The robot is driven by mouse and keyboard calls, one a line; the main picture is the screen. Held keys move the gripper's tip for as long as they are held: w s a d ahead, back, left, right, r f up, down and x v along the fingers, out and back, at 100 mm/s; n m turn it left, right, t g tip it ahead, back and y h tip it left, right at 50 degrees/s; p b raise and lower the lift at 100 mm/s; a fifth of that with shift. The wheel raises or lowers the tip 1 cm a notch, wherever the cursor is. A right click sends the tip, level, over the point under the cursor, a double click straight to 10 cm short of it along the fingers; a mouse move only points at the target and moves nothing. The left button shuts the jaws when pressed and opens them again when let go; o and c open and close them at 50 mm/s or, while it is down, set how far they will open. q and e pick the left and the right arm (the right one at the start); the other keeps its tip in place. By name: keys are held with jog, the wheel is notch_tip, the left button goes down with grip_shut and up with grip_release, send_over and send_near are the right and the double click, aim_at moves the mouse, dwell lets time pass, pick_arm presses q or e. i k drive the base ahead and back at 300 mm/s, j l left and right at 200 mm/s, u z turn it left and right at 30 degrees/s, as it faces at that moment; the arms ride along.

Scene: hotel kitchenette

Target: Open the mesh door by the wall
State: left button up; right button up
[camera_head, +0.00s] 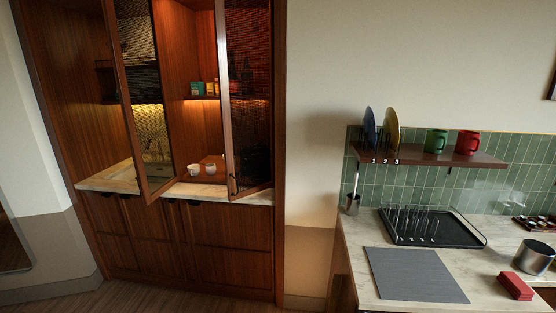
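A tall wooden cabinet (190,240) stands at the left in the head view, with two tall mesh doors in dark wooden frames. The right mesh door (250,110) is beside the pale wall. It stands partly open, its left edge swung out past the counter front, with a small dark handle (233,185) low on that edge. The left mesh door (148,110) is angled out too, with a gap between the doors. Its hinge side is hard to tell. Neither of my grippers is in view.
Inside the cabinet are a sink (128,172), white cups (195,169) and a lit shelf (202,97). At right, a counter holds a grey mat (415,275), a black rack tray (465,233) and a metal pot (535,257). A shelf (440,157) above holds plates and mugs.

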aim_at(218, 5)
jog(key=i+j, duration=0.15)
jog(key=i, duration=0.25)
jog(key=i+j+z, duration=0.1)
jog(key=i, duration=0.25)
jog(key=i+j, duration=0.25)
jog(key=i, duration=0.15)
jog(key=i+j, duration=0.4)
jog(key=j, duration=0.25)
jog(key=i+j+z, duration=0.1)
jog(key=i+j, duration=0.1)
jog(key=j, duration=0.25)
jog(key=i+j, duration=0.1)
jog(key=j, duration=0.3)
